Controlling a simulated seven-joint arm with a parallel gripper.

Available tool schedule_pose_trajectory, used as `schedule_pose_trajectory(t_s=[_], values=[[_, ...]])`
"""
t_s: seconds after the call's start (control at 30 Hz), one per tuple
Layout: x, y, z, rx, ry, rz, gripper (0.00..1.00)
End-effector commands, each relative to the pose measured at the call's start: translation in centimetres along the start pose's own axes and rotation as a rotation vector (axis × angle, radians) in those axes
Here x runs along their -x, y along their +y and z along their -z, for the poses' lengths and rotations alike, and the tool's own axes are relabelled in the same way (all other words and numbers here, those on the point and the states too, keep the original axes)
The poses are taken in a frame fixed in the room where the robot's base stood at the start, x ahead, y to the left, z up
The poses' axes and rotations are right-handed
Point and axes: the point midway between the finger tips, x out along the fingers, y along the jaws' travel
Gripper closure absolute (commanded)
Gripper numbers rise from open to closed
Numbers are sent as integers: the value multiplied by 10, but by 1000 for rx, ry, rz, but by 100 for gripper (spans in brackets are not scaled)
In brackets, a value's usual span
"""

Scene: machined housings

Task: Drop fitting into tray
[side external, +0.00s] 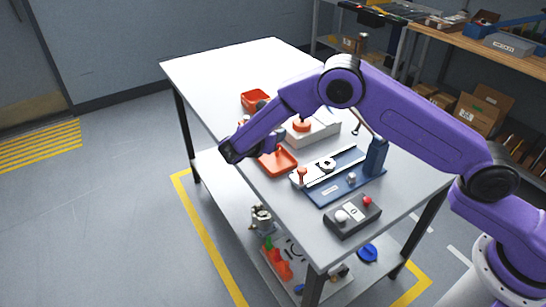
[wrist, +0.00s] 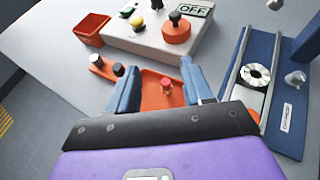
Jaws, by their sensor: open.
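My gripper (wrist: 160,66) is open in the wrist view, with its two blue fingers spread apart. A shallow orange tray (wrist: 155,101) lies below and between the fingers. A small red-topped fitting (wrist: 166,83) shows between the fingers, over the tray's floor, and neither finger visibly touches it. In the side view, the orange tray (side external: 284,161) sits on the table, partly hidden by my arm.
A deeper orange bin (wrist: 92,29) and a pale control box (wrist: 150,38) with knobs stand beyond the tray. A blue rail fixture (side external: 330,175) and a grey button box (side external: 353,216) stand right. The table's far end is clear.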

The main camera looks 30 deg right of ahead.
Motion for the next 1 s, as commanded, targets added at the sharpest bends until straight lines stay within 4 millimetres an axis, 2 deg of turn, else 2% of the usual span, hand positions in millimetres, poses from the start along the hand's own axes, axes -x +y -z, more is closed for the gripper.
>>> schedule_pose_trajectory(t_s=[0.03,0.3,0.5,0.7,1.0], values=[[13,1,0,1,1,-5,50],[70,0,0,0,0,-5,50],[104,0,0,-1,1,-3,50],[122,0,0,0,0,-1,50],[125,0,0,0,0,1,50]])
